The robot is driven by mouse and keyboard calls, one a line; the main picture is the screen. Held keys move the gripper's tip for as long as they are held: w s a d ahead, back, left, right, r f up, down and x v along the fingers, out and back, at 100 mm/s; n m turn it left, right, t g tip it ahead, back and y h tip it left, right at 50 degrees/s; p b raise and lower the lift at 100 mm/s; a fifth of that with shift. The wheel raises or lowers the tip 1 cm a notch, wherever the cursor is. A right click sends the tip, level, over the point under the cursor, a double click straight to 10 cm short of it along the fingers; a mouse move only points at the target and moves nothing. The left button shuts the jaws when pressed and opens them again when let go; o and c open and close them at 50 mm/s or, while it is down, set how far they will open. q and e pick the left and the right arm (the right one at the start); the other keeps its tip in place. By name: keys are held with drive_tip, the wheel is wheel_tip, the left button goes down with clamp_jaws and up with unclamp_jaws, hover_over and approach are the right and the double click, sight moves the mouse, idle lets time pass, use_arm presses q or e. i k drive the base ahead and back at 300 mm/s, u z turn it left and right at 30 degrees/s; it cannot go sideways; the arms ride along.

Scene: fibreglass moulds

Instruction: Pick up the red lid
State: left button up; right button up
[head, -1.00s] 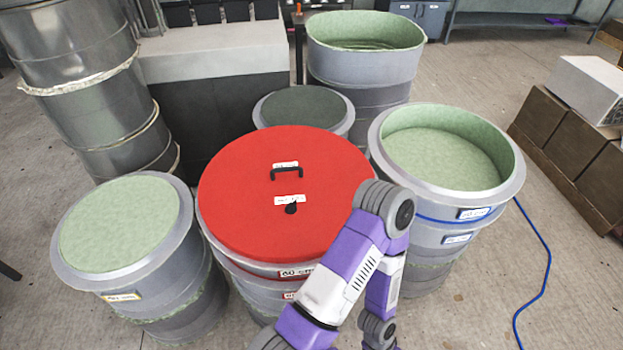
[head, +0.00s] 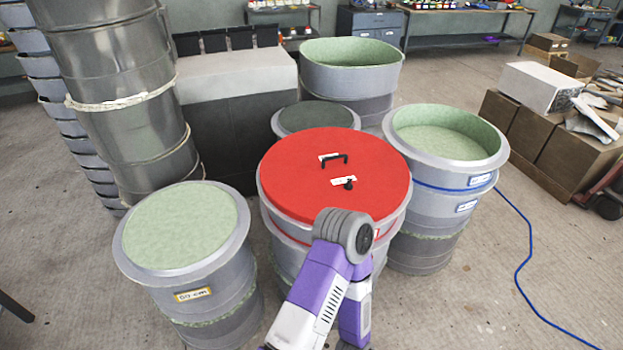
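The red lid (head: 300,185) is a round flat disc lying on top of a grey cylindrical mould (head: 283,262) in the middle of the head view. White labels lie beside both. A bent purple and white arm of mine rises from the bottom, and its grey elbow joint covers a bit of the lid's near edge.
A mould with a pale green top (head: 181,228) stands at the left, and an open green-lined mould (head: 443,140) at the right. A smaller dark-topped mould (head: 316,118) and a tall tub (head: 351,65) are behind. Cardboard boxes (head: 540,145) and a blue cable (head: 526,235) lie right.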

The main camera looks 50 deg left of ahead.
sight(305, 173)
drive_tip(key=u, duration=2.1)
drive_tip(key=i, duration=0.5)
drive_tip(key=z, duration=0.15)
